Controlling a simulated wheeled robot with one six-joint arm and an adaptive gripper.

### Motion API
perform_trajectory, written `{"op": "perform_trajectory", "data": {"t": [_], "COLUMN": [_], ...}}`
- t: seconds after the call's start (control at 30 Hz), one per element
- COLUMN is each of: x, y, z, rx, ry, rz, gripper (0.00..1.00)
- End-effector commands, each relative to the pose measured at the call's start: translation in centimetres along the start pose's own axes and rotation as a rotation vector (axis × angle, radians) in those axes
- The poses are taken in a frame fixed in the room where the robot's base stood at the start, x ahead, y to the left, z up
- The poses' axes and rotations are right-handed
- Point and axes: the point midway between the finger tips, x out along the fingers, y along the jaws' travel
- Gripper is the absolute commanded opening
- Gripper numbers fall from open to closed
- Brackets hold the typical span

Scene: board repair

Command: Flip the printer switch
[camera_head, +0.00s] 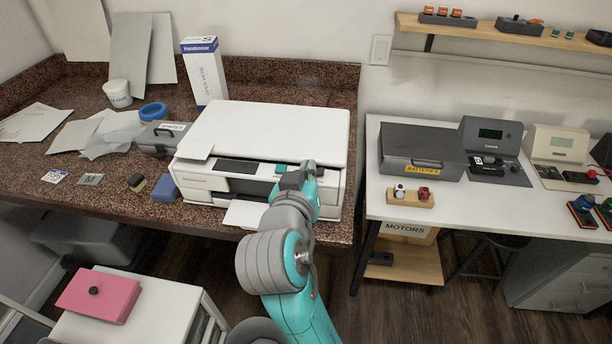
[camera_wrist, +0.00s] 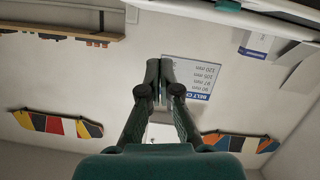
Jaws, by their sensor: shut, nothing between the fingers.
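The white printer (camera_head: 262,128) stands on the speckled counter in the head view, with a dark panel and a paper sheet at its front. My gripper (camera_head: 300,170) is at the right part of the printer's front edge; I cannot tell whether it touches. A small teal patch lies just left of it, and I cannot tell what it belongs to. The printer switch cannot be made out and may be hidden behind my gripper. In the wrist view, which appears upside down, my gripper's fingertips (camera_wrist: 162,66) are together with nothing between them.
A white and blue box (camera_head: 204,72) stands behind the printer. A grey toolbox (camera_head: 162,138) and a blue block (camera_head: 166,188) are to its left. A white table (camera_head: 460,210) with a battery case (camera_head: 420,150) is at the right. A pink box (camera_head: 98,295) is at lower left.

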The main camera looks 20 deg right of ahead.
Motion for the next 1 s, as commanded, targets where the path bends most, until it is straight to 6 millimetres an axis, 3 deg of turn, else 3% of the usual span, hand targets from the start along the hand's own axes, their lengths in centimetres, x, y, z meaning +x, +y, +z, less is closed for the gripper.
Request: {"op": "perform_trajectory", "data": {"t": [0.33, 0.4, 0.6, 1.0], "x": [6.6, 6.5, 7.0, 7.1], "y": [0.1, 0.0, 0.0, 0.0], "z": [0.0, 1.5, 3.4, 3.9], "rx": [0.000, -0.003, -0.002, 0.000], "ry": [-0.001, -0.004, -0.001, 0.000], "rz": [0.002, 0.000, 0.000, 0.000], "gripper": [0.00, 0.00, 0.00, 0.00]}}
